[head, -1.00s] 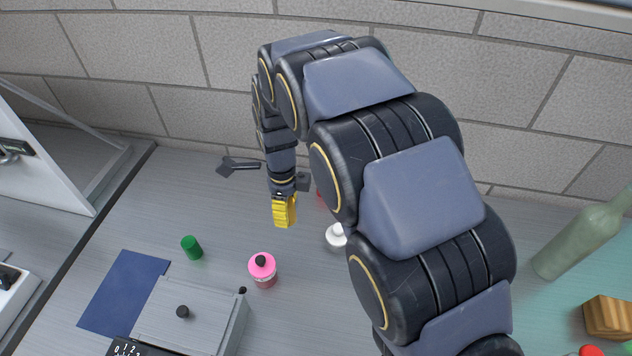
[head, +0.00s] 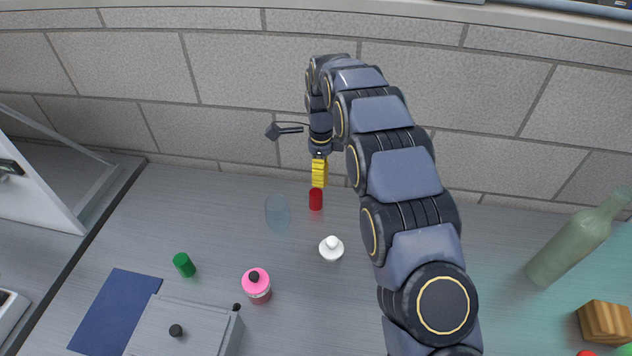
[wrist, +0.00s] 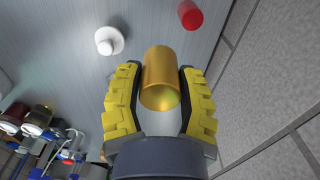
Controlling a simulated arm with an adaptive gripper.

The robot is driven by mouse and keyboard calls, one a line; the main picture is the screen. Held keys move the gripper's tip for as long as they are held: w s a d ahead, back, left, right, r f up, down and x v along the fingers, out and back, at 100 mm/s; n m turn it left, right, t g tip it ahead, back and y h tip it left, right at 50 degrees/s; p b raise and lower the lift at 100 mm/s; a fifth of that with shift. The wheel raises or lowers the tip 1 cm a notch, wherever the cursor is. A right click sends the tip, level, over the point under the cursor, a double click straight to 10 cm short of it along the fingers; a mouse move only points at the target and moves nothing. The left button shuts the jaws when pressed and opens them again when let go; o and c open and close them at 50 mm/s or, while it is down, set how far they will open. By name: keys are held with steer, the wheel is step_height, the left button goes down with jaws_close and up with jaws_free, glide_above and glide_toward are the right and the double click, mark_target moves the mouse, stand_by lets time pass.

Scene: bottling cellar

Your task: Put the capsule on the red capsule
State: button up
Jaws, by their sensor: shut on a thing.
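A gold capsule (wrist: 160,78) sits between the two yellow fingers of my gripper (wrist: 160,100) in the wrist view, and the fingers are shut on it. In the head view my gripper (head: 319,172) is toward the wall, and I cannot clearly tell the gold capsule from the yellow fingers there. The red capsule (head: 316,200) stands on the bench just below my gripper in the picture. It also shows at the top of the wrist view (wrist: 190,14), apart from the gold capsule.
A clear glass (head: 278,212) stands left of the red capsule. A white-capped thing (head: 331,248) and a pink-topped bottle (head: 257,285) stand nearer. A green capsule (head: 184,264) is farther left, and a green bottle (head: 575,243) far right. The wall rises close behind my gripper.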

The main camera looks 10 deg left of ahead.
glide_above(316, 192)
step_height(316, 192, down, 6)
steer(key=shift+f, duration=1.55)
steer(key=shift+f, duration=0.15)
steer(key=o, duration=0.6)
steer(key=shift+r, duration=6.15)
